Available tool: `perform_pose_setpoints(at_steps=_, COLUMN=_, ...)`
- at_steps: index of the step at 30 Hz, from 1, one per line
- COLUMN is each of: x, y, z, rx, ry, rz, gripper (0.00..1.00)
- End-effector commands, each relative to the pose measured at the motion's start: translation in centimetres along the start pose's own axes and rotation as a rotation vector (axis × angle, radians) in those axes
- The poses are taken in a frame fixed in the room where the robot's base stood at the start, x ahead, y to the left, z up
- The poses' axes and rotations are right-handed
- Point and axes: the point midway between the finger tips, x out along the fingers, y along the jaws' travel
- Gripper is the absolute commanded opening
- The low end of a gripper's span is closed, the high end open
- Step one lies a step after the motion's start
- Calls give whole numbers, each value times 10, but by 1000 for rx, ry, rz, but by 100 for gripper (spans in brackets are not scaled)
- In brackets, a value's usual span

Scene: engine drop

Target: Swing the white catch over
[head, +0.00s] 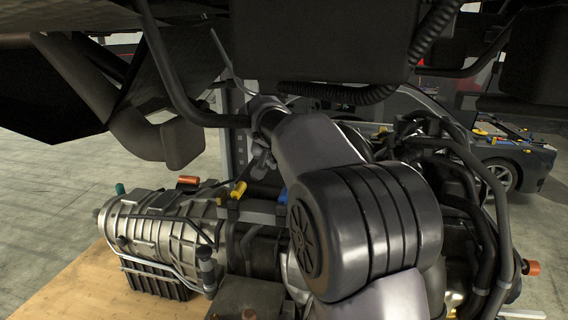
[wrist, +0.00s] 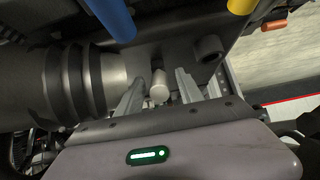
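A pale, whitish short cylindrical piece (wrist: 160,90), which looks like the catch, sits in the middle of the wrist view against a dark panel. My gripper (wrist: 160,96) has its two grey fingers apart, one on each side of this piece. Gaps show on both sides, so the fingers do not look closed on it. In the head view my gripper (head: 263,160) hangs at the end of my arm, small and dark, above the gearbox. I cannot make out the catch for certain in the head view.
A ribbed metal gearbox (head: 165,228) lies on a wooden board (head: 65,285), with hoses and cables at right. Dark pipes and car underbody hang overhead. A blue rod (wrist: 112,18), a yellow knob (wrist: 241,5) and a grey round boss (wrist: 208,47) are near my fingers.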

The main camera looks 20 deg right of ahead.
Motion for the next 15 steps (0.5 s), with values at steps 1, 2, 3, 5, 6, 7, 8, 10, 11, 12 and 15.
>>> perform_pose_setpoints(at_steps=1, x=0, y=0, z=0, rx=0, ry=0, rz=0, gripper=35)
perform_pose_setpoints(at_steps=2, x=0, y=0, z=0, rx=0, ry=0, rz=0, gripper=29)
perform_pose_setpoints(at_steps=3, x=0, y=0, z=0, rx=0, ry=0, rz=0, gripper=21)
perform_pose_setpoints(at_steps=5, x=0, y=0, z=0, rx=0, ry=0, rz=0, gripper=9)
perform_pose_setpoints(at_steps=6, x=0, y=0, z=0, rx=0, ry=0, rz=0, gripper=1)
perform_pose_setpoints(at_steps=7, x=0, y=0, z=0, rx=-1, ry=0, rz=0, gripper=0)
perform_pose_setpoints(at_steps=8, x=0, y=0, z=0, rx=-1, ry=0, rz=0, gripper=0)
perform_pose_setpoints(at_steps=10, x=0, y=0, z=0, rx=-1, ry=-1, rz=1, gripper=0)
perform_pose_setpoints(at_steps=11, x=0, y=0, z=0, rx=-1, ry=-2, rz=1, gripper=0)
perform_pose_setpoints(at_steps=12, x=-1, y=0, z=-2, rx=-1, ry=-7, rz=1, gripper=0)
perform_pose_setpoints(at_steps=15, x=-4, y=1, z=-8, rx=-1, ry=-43, rz=4, gripper=0)
